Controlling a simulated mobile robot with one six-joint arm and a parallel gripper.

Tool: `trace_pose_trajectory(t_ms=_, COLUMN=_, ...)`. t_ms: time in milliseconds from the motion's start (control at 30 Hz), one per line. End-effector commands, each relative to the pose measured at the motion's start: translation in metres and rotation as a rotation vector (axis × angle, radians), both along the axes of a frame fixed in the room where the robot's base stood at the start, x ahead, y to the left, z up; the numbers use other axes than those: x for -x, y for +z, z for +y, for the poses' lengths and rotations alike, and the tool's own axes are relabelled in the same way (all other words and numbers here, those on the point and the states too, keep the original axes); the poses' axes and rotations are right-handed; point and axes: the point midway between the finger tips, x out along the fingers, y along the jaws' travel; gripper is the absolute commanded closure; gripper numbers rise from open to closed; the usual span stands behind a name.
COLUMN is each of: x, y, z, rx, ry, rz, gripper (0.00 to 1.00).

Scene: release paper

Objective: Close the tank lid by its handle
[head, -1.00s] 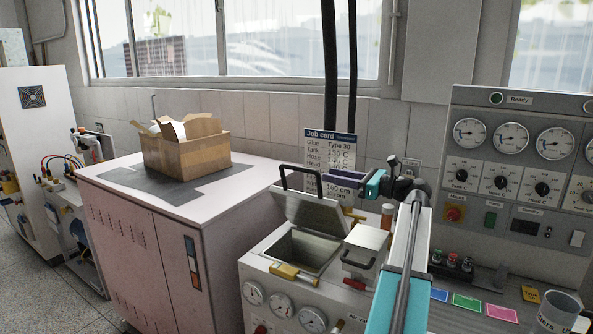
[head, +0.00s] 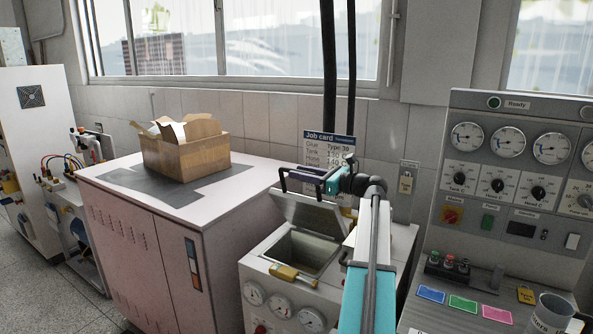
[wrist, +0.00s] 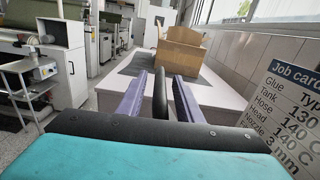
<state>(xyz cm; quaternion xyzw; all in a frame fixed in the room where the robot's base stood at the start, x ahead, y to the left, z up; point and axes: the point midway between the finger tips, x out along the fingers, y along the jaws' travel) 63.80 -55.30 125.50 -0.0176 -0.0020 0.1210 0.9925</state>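The grey tank lid (head: 311,211) stands raised and tilted back at the rear of the square tank opening (head: 303,249) in the head view. Its black handle (head: 283,180) sticks up from the lid, partly hidden by my gripper (head: 306,177). In the wrist view the handle (wrist: 160,96) stands between the two purple fingers of my gripper (wrist: 160,92). A narrow gap shows on each side of it, so the fingers are open around the handle and not clamped on it.
A job card (head: 327,150) hangs close behind my gripper. A yellow-handled part (head: 292,275) lies at the tank's front edge. A pink-white cabinet (head: 150,235) with an open cardboard box (head: 186,152) stands left. A control panel (head: 510,180) stands right.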

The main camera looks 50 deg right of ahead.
Motion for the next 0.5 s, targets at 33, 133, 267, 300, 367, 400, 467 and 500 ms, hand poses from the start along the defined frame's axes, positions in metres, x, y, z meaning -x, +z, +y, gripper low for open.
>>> trace_pose_trajectory(t_ms=33, x=-0.006, y=0.001, z=0.001, rx=-0.001, ry=0.001, rz=0.000, gripper=0.68)
trace_pose_trajectory(t_ms=133, x=-0.014, y=0.001, z=0.003, rx=0.000, ry=0.000, rz=0.000, gripper=0.68)
trace_pose_trajectory(t_ms=267, x=-0.019, y=0.001, z=0.005, rx=0.000, ry=0.000, rz=0.000, gripper=0.68)
trace_pose_trajectory(t_ms=300, x=-0.020, y=0.000, z=0.005, rx=0.000, ry=0.000, rz=0.000, gripper=0.68)
trace_pose_trajectory(t_ms=367, x=-0.021, y=0.000, z=0.005, rx=0.000, ry=0.000, rz=0.000, gripper=0.68)
trace_pose_trajectory(t_ms=400, x=-0.021, y=0.000, z=0.005, rx=0.000, ry=0.000, rz=0.000, gripper=0.68)
trace_pose_trajectory(t_ms=467, x=-0.020, y=0.000, z=0.005, rx=0.000, ry=0.000, rz=0.000, gripper=0.68)
trace_pose_trajectory(t_ms=500, x=-0.020, y=0.000, z=0.005, rx=0.000, ry=0.000, rz=0.000, gripper=0.68)
